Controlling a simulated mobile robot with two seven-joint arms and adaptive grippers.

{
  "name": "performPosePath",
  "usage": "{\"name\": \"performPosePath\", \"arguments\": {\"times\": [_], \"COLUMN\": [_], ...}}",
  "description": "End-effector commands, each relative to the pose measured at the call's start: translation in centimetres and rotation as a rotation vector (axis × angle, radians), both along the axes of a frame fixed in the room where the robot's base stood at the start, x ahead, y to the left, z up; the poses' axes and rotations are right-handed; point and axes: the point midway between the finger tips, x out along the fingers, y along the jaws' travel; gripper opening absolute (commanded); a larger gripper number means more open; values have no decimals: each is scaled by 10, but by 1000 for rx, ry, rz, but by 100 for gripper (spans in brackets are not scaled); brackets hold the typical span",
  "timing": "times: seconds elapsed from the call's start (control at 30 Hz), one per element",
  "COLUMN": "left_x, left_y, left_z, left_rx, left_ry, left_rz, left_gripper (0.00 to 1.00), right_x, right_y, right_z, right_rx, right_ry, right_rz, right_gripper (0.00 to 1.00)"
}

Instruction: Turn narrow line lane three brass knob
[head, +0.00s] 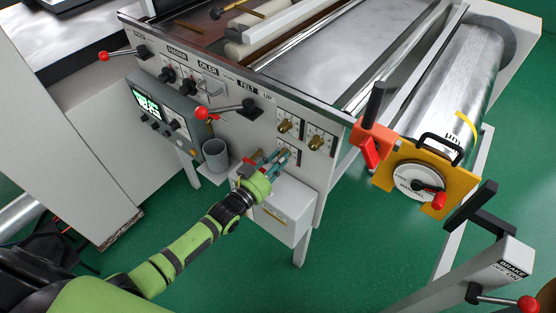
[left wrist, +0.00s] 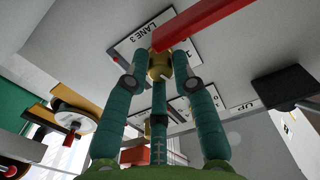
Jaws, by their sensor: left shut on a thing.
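The lane plates with brass knobs sit on the right part of the grey machine's front panel. In the head view one brass knob (head: 285,126) and another to its right (head: 317,143) are in plain sight. My left gripper (head: 277,157) is at the lower plate (head: 291,154), and its fingers hide the knob there. In the left wrist view a plate (left wrist: 146,38) reads LANE 3. Its brass knob (left wrist: 159,66) lies between the teal fingertips of my left gripper (left wrist: 159,76), which are shut on it. My right gripper is not in view.
A red-knobbed lever (head: 203,113) sticks out left of the plates. A white box (head: 290,215) sits just below my gripper. A grey cup (head: 215,154) is to the left. A red bar (left wrist: 205,22) crosses close above the knob in the left wrist view.

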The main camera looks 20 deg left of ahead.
Motion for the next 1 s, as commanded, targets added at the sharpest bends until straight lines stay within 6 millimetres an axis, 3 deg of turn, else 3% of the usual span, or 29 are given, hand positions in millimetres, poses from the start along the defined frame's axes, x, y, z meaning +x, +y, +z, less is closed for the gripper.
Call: {"name": "performPosePath", "arguments": {"times": [0.6,1.0], "left_x": [-1,-1], "left_y": [1,2], "left_z": [-4,-4], "left_rx": [430,560], "left_ry": [-145,-191], "left_rz": [0,1], "left_gripper": [0,0], "right_x": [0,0], "right_y": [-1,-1], "right_z": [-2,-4], "right_rx": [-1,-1], "right_ry": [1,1], "right_rz": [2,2], "right_gripper": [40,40]}}
